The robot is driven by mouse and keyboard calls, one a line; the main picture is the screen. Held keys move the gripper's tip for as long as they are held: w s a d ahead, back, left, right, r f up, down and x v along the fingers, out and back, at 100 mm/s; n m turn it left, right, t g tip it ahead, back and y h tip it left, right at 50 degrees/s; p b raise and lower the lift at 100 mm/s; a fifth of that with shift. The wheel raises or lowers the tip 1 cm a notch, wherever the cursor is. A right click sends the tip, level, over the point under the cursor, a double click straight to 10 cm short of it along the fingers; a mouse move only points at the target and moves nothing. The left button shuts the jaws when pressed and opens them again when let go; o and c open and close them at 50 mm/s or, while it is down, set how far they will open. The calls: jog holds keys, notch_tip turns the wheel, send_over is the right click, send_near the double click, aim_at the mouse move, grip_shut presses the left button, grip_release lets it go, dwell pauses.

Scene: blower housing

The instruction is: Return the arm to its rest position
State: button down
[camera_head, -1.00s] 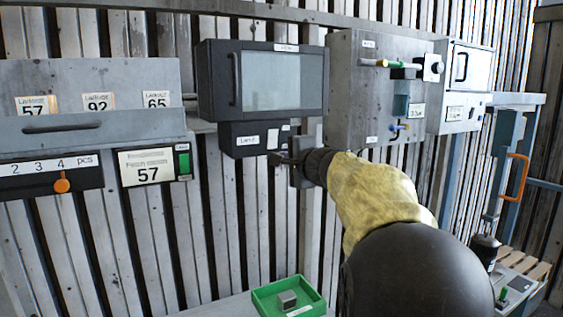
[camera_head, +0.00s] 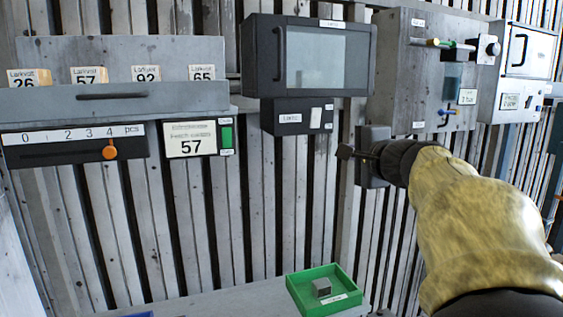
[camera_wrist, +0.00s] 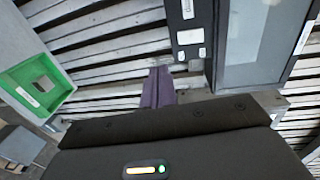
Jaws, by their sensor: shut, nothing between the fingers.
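My gripper (camera_head: 347,153) is at the end of my arm, which reaches in from the right of the head view in a yellow sleeve. Its fingers are together with nothing between them. It hangs in front of the slatted wall, below and right of the dark cabinet (camera_head: 312,57) with a glass front. In the wrist view the gripper (camera_wrist: 158,72) shows as purplish fingers pointing toward the wall.
A green tray (camera_head: 350,280) with a grey block (camera_head: 321,287) stands on the ledge below. A lever panel (camera_head: 405,90) is above and right of my gripper. A slider panel (camera_head: 75,147) and a number display (camera_head: 190,138) are at left.

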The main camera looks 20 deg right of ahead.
jog(key=shift+w, duration=0.1)
jog(key=s+a+f+n+g+y, duration=0.1)
jog(key=a+f+n+g, duration=0.3)
jog(key=f, duration=0.8)
jog(key=s+a+f+n+g+y, duration=0.15)
jog(key=a+f+g, duration=0.25)
jog(key=a+f, duration=0.55)
jog(key=s+a+f+n+g+h, duration=0.1)
jog(key=s+a+f+n+g, duration=0.1)
jog(key=s+f+n, duration=0.4)
jog(key=s+a+f+n+g+h, duration=0.1)
jog(key=s+a+f+n+g, duration=0.2)
jog(key=f, duration=1.3)
jog(key=s+n+g, duration=0.1)
jog(key=s+n, duration=0.2)
jog(key=s, duration=0.1)
jog(key=shift+s+a, duration=0.25)
jog(key=shift+s, duration=0.1)
jog(key=shift+r+n+h, duration=0.1)
jog(key=shift+n+h, duration=0.15)
